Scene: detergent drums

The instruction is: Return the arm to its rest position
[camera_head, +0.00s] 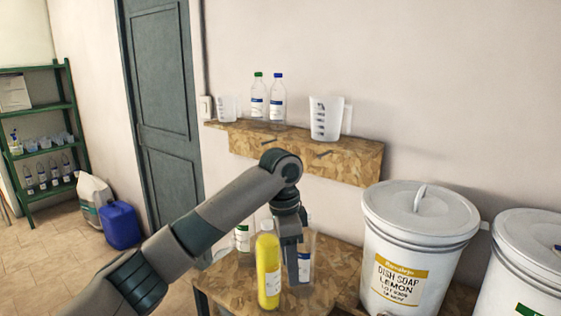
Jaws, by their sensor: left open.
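My left arm reaches in from the lower left, bends at a raised joint, and points down over the low wooden table (335,261). My left gripper (292,272) is low over the table, just right of a yellow-filled bottle (268,275). Its jaws are open, though the fingers are seen nearly edge-on. A clear bottle or jug with a blue-and-white label (304,266) stands right by the gripper and is partly hidden by it. I cannot tell whether they touch. My right gripper is not in view.
A white "Dish Soap Lemon" drum (415,250) stands right of the gripper, with a second drum (530,265) beyond. A wall shelf (300,152) with bottles and measuring jugs is behind the arm. A green-labelled bottle (243,236) is behind the yellow one. Open floor lies left.

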